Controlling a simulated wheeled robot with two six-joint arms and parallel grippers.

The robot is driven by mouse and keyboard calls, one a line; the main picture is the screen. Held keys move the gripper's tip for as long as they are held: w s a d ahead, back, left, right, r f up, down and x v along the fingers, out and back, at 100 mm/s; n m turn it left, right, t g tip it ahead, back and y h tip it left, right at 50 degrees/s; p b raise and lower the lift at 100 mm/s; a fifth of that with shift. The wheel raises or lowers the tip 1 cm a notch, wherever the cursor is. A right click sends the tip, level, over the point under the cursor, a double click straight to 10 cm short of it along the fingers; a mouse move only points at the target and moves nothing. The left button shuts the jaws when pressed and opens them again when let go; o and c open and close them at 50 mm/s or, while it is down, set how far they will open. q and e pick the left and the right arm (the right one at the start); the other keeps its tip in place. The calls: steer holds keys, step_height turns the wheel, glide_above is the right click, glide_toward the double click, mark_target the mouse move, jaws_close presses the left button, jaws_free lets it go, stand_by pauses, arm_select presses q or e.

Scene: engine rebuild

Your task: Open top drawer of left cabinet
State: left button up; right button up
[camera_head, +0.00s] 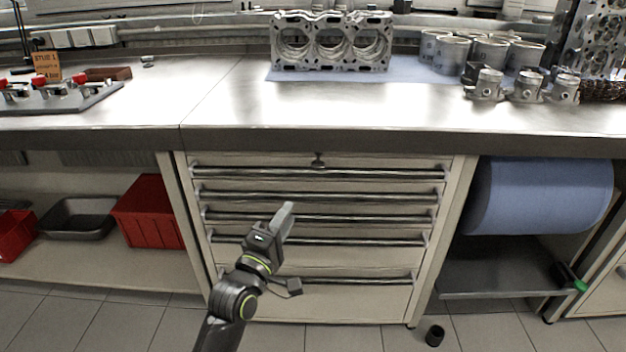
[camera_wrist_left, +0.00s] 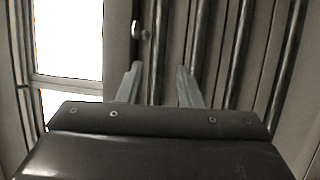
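The cabinet (camera_head: 455,225) under the middle of the bench has a stack of drawers with long metal bar handles. Its top drawer handle (camera_head: 318,173) lies just below a small lock (camera_head: 318,158), and the drawer looks shut. My left gripper (camera_head: 288,208) is in front of the drawer fronts, below the top handle in the head view. In the left wrist view, which is turned sideways, its two fingers (camera_wrist_left: 158,84) are open and empty. The top handle (camera_wrist_left: 157,45) runs between the fingertips' directions, beyond them, with the lock (camera_wrist_left: 142,34) beside it. My right gripper is not in view.
The bench front edge (camera_head: 320,142) overhangs the drawers. Red bins (camera_head: 148,212) and a dark tray (camera_head: 77,217) sit on the left shelf. A blue roll (camera_head: 540,195) is at right. An engine block (camera_head: 332,42) stands on the bench. A black cup-like object (camera_head: 434,334) is on the floor.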

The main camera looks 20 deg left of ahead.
mark_target(313, 176)
arm_select(q)
steer(key=b+x, duration=0.1)
steer(key=x, duration=1.1)
steer(key=shift+w+r, duration=0.1)
steer(key=shift+w, duration=0.3)
steer(key=shift+c, duration=0.2)
jaws_close()
